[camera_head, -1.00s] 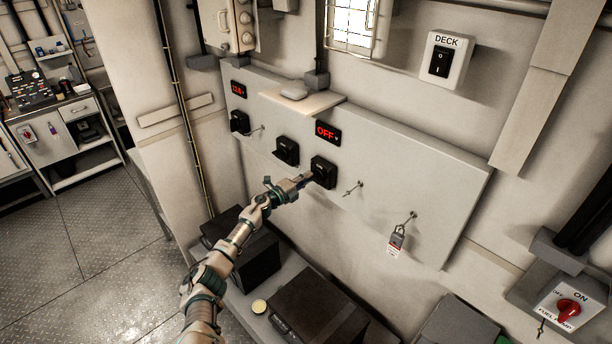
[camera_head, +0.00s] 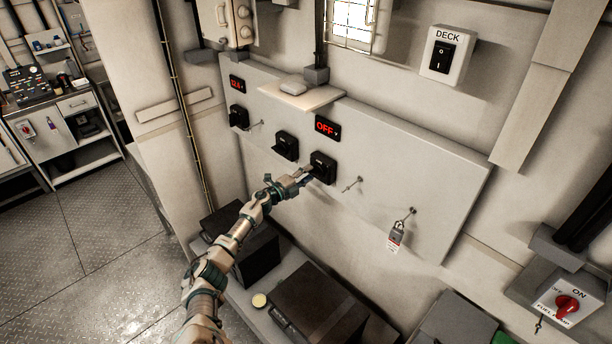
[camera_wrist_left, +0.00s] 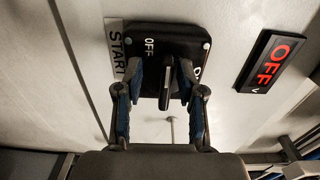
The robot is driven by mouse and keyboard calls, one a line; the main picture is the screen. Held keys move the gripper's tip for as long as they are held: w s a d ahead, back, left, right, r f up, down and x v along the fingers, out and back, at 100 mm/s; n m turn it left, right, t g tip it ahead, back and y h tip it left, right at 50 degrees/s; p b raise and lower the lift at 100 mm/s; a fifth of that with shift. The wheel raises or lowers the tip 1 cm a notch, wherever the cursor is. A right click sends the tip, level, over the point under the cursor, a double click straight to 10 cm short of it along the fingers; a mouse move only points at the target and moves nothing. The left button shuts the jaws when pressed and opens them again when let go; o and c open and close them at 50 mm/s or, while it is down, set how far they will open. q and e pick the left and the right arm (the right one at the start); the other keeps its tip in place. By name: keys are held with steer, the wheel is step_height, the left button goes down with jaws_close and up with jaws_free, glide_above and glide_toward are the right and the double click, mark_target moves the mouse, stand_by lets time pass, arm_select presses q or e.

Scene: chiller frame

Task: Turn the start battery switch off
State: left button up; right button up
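The start battery switch (camera_head: 322,168) is a black box on the pale panel, below a red display (camera_head: 327,128) that reads OFF. In the left wrist view the switch (camera_wrist_left: 185,38) shows beside a START label (camera_wrist_left: 117,50), with OFF lettering on its face. Its dark knob handle (camera_wrist_left: 165,88) stands between the fingers of my left gripper (camera_wrist_left: 163,85). The fingers are apart, with a gap visible on either side of the handle. In the head view my left gripper (camera_head: 302,177) reaches the switch and partly covers it. My right gripper is not in view.
Two similar black switches (camera_head: 286,146) (camera_head: 239,117) sit to the left on the panel. A small key (camera_head: 352,185) and a padlock with a tag (camera_head: 396,238) hang to the right. Dark boxes (camera_head: 318,312) stand on the bench below. A shelf (camera_head: 300,95) juts out above.

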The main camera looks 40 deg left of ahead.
arm_select(q)
steer(key=s+a, duration=0.1)
steer(key=s, duration=1.1)
steer(key=shift+w+a, duration=0.1)
stand_by(0.4)
